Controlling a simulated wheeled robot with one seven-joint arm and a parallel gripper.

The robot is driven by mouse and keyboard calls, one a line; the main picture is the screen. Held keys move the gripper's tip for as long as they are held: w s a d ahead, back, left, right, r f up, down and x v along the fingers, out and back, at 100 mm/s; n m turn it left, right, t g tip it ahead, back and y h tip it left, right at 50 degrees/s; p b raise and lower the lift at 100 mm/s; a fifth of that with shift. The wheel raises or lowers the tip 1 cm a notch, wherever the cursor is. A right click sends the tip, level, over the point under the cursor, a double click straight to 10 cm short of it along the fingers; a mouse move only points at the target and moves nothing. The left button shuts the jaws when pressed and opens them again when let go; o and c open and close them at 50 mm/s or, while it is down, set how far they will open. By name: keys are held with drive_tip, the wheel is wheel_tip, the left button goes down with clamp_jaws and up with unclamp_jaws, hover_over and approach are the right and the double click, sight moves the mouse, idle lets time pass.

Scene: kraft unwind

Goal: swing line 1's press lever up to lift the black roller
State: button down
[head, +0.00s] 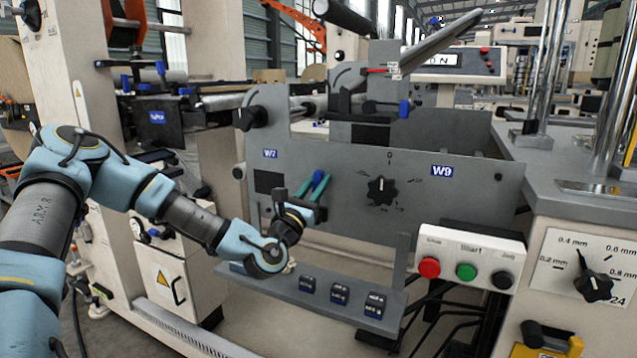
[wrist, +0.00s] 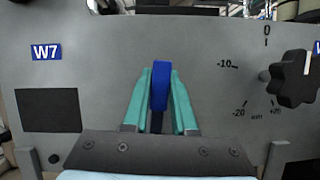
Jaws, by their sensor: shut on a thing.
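My gripper (head: 318,182) has teal fingers and is in front of the grey machine panel (head: 345,205), left of the black dial (head: 382,190). In the wrist view the fingers (wrist: 160,80) are closed around an upright blue lever handle (wrist: 160,88), which stands out in front of the panel. The handle shows in the head view as a small blue piece (head: 318,177) between the fingers. Its lower part is hidden by the gripper. A black roller (head: 342,16) shows at the top of the machine. I cannot tell whether the lever links to it.
Below are a shelf with black blocks (head: 340,293) and a white button box (head: 468,268) with red, green and black buttons. The panel face between gripper and dial is clear.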

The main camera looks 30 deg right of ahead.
drive_tip(key=c, duration=0.7)
unclamp_jaws()
drive_tip(key=shift+w, duration=0.1)
drive_tip(key=shift+a, duration=0.15)
drive_tip(key=b+v, duration=0.1)
drive_tip(key=v, duration=0.9)
drive_tip(key=shift+s+a+f, duration=0.2)
drive_tip(key=shift+s+a, duration=0.05)
